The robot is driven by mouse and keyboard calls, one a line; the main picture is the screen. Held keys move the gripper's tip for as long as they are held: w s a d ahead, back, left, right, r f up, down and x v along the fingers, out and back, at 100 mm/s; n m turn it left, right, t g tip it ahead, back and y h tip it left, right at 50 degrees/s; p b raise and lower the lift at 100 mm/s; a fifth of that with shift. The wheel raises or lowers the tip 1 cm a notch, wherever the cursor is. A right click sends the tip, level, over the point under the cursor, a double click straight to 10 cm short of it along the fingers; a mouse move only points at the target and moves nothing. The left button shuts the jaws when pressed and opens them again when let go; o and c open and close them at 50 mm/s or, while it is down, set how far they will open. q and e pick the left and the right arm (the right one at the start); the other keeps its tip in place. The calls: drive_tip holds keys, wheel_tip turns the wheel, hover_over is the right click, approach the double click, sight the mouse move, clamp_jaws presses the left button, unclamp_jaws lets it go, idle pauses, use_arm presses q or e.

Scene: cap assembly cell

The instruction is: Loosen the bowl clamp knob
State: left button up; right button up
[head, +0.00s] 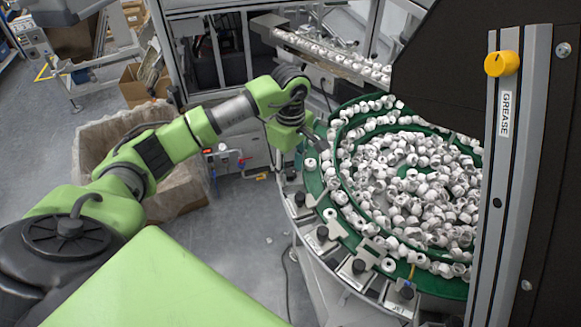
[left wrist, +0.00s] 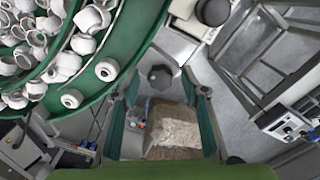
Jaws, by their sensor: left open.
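The green feeder bowl (head: 316,184) holds many white caps, and black clamp knobs sit around its outer edge. One dark lobed clamp knob (left wrist: 160,77) shows in the left wrist view, between the tips of my left gripper (left wrist: 160,84). The fingers are open on either side of it; I cannot tell whether they touch it. In the head view my left gripper (head: 311,143) is at the bowl's far left edge, and the knob there is hidden behind it. My right gripper is not in view.
Other clamp knobs (head: 322,233) line the near rim; one more (left wrist: 212,12) is close by in the left wrist view. A grey panel marked GREASE (head: 510,140) with a yellow knob (head: 502,64) stands at right. A lined cardboard bin (head: 95,140) stands behind my arm.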

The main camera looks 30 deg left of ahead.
use_arm(q)
drive_tip(key=c, duration=1.1)
